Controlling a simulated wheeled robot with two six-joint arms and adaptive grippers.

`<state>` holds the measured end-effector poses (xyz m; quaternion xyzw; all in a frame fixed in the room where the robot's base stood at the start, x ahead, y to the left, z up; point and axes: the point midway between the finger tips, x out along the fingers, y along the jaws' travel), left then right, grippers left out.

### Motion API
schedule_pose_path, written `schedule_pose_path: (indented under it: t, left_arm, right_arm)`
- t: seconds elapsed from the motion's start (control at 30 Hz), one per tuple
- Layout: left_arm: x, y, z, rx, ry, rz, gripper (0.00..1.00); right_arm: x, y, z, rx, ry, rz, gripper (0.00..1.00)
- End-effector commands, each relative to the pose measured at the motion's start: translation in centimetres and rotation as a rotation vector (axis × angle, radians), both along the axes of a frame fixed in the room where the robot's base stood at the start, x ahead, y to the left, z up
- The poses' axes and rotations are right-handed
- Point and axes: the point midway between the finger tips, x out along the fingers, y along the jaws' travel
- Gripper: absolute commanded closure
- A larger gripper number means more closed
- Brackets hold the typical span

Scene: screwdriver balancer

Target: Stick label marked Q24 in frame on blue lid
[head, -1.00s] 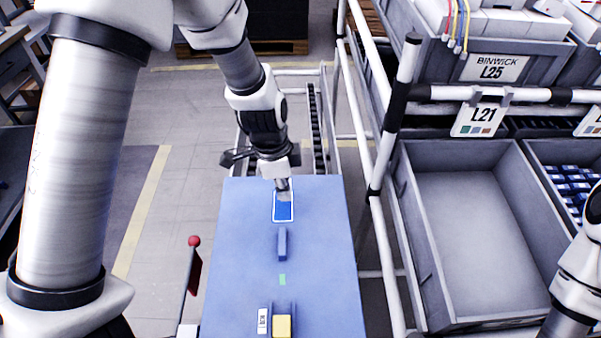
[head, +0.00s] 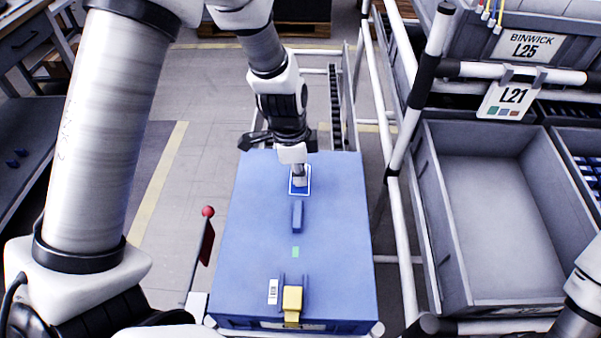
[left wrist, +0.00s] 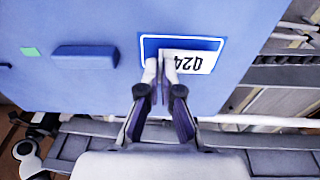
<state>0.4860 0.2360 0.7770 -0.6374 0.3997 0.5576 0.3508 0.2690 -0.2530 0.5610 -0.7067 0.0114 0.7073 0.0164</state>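The blue lid (head: 250,220) lies flat in the middle of the head view. A white-outlined frame (head: 308,188) is on its far part and shows also in the left wrist view (left wrist: 147,43). The white label marked Q24 (left wrist: 195,62) reads upside down in the left wrist view, over the frame and slightly tilted against it. My left gripper (head: 298,180) points down at the frame. Its fingertips (left wrist: 161,67) are nearly together at one end of the label and appear to pinch it. Whether the label touches the lid is unclear. My right gripper is out of view.
A blue raised block (head: 297,217), a green mark (head: 295,252), a small white label (head: 273,291) and a yellow block (head: 292,298) are on the lid. A red-topped post (head: 208,212) stands at left. A rack with grey bins (head: 490,210) stands at right.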

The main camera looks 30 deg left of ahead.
Motion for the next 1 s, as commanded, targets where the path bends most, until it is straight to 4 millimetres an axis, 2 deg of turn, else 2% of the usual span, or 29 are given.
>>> schedule_pose_path:
  t: [1.0]
  left_arm:
    - [-0.01,0.03,-0.92,0.0,0.0,0.001,1.0]
  right_arm:
    - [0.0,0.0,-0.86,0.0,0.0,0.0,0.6]
